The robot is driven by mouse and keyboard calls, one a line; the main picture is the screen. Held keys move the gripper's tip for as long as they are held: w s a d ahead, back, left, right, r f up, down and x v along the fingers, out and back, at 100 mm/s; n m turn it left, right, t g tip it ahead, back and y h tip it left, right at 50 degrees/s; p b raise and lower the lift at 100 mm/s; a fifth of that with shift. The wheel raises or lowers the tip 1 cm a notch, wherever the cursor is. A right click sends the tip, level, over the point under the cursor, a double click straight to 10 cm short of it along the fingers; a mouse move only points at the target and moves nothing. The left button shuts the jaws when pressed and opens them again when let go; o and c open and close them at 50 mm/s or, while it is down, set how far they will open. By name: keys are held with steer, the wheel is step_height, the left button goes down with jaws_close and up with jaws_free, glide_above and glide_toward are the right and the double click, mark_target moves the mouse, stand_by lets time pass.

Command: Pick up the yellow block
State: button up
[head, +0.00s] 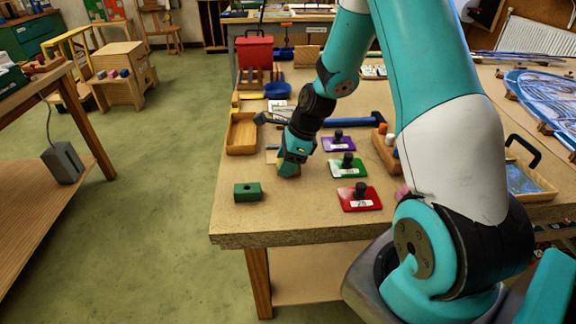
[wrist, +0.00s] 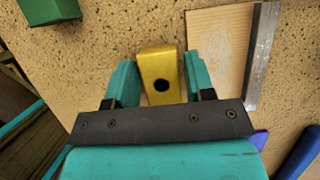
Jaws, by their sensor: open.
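The yellow block (wrist: 161,66) has a dark round hole in its top and shows in the wrist view, standing on the speckled tabletop. My gripper (wrist: 158,82) is open, with one teal finger on each side of the block. I cannot tell whether either finger touches it. In the head view my gripper (head: 289,170) points down at the tabletop near the left part of the table, and it hides most or all of the yellow block there.
A green block (head: 247,192) stands to the left, near the table's front-left corner; it also shows in the wrist view (wrist: 50,10). A wooden board with a metal edge (wrist: 225,50) lies right of the yellow block. Purple, green and red knobbed plates (head: 359,198) lie to the right. A wooden tray (head: 230,148) sits behind.

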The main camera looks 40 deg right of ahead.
steer(key=shift+c, duration=0.2)
steer(key=c, duration=0.6)
steer(key=shift+c, duration=0.2)
steer(key=shift+r, duration=0.15)
